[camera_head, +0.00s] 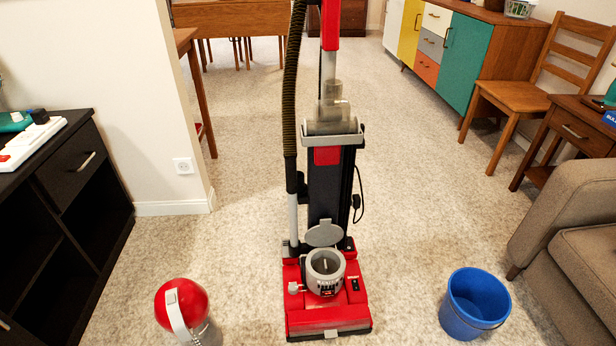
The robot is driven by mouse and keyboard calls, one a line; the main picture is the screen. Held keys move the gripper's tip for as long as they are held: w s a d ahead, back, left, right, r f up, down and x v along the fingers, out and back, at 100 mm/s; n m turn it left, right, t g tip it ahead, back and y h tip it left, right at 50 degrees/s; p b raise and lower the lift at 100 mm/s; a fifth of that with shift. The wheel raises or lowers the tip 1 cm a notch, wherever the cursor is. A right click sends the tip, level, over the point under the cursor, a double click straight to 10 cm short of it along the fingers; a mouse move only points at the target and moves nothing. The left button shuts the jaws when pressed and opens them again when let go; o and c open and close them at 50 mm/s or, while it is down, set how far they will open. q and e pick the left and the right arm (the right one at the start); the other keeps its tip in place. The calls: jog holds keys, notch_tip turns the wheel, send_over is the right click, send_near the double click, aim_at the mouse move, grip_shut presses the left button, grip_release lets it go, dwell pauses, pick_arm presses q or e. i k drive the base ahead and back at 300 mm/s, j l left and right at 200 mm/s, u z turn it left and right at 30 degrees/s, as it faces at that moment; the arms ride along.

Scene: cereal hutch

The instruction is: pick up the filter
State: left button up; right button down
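An upright red and grey vacuum cleaner (326,190) stands in the middle of the floor. On its red base is a round grey housing (325,284) with its grey lid (324,234) raised behind it. A small light piece shows inside the housing, but I cannot tell whether it is the filter. A red-domed canister (184,304) with a grey handle and a see-through lower part stands on the floor at lower left. No separate filter can be made out for sure. Neither of my grippers is in view.
A blue bucket (474,303) stands right of the vacuum, near a beige sofa (575,215). A black shelf unit (62,215) and a wall edge are at left. A wooden chair (530,90) and coloured cabinet (465,60) are at right. Carpet around the vacuum is mostly clear.

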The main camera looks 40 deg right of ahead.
aim_at(322, 267)
jog(key=z, duration=1.2)
jog(key=i, duration=0.05)
